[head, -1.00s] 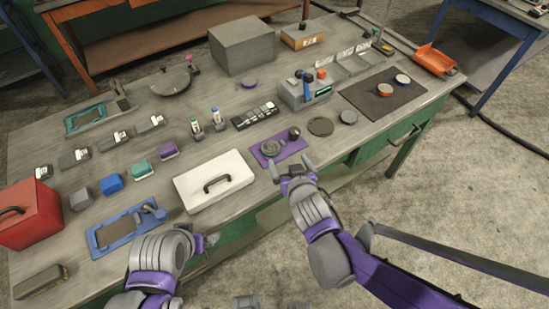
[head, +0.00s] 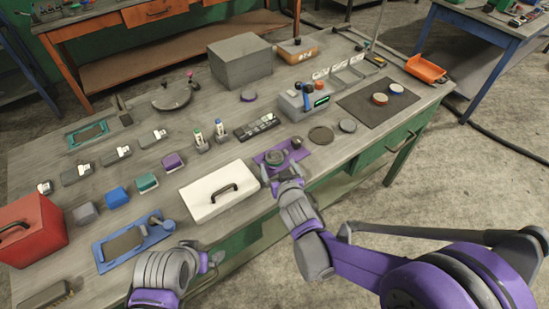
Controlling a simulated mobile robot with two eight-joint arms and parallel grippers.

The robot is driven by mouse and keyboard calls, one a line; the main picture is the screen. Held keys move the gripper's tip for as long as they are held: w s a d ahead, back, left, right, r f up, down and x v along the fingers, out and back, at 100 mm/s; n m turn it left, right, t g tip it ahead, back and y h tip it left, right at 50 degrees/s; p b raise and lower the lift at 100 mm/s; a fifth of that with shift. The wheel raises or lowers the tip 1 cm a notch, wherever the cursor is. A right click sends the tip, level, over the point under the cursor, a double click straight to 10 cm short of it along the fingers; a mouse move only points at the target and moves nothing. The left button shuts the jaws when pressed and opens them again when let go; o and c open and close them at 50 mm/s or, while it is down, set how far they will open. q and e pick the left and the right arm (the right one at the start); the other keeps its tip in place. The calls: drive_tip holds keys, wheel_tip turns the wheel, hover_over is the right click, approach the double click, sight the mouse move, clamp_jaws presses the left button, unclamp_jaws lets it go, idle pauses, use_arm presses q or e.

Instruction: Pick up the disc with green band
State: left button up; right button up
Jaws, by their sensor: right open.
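I cannot clearly make out a green band on any disc. A small grey round piece (head: 276,157) sits on a purple tray (head: 262,161) at the table's front edge, with a dark knob beside it. On a dark mat (head: 362,111) are a disc with a reddish band (head: 379,99) and a disc with a blue band (head: 396,89). Two flat grey discs, one darker (head: 321,135) and one lighter (head: 347,125), lie left of the mat. My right gripper (head: 282,173) is open and empty at the purple tray's near edge. My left gripper (head: 214,261) is low before the table, its jaws unclear.
A white case (head: 205,203) stands left of the purple tray. Behind the tray is a grey holder (head: 301,109) with tools and a green-fronted part. A red box (head: 38,240) and blue tray (head: 110,262) are at left.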

sight(275, 158)
drive_tip(key=x, duration=0.4)
drive_tip(key=shift+w+d+f, duration=0.1)
drive_tip(key=shift+w+f, duration=0.1)
drive_tip(key=shift+f, duration=0.1)
clamp_jaws()
